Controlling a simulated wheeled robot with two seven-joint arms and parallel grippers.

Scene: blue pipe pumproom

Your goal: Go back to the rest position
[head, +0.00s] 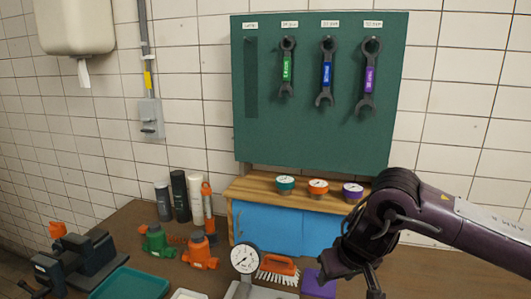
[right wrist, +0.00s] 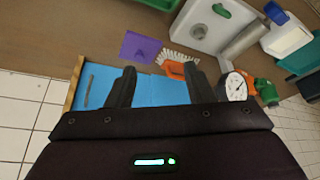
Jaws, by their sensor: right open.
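My right arm comes in from the right in the head view, and its wrist and gripper hang in front of the right end of the wooden shelf unit. In the right wrist view my right gripper (right wrist: 160,75) is open, with nothing between its two dark fingers. Behind the fingers are the blue doors (right wrist: 150,88) of the shelf unit, apart from the gripper. My left gripper is not in view.
A green board (head: 320,130) holds three wrenches. Three gauges, one an orange gauge (head: 318,187), sit on the wooden shelf (head: 245,190). A dial gauge (head: 245,258), brush (head: 277,268), purple sheet (head: 318,284), orange valve (head: 200,252) and teal tray (head: 130,284) occupy the bench.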

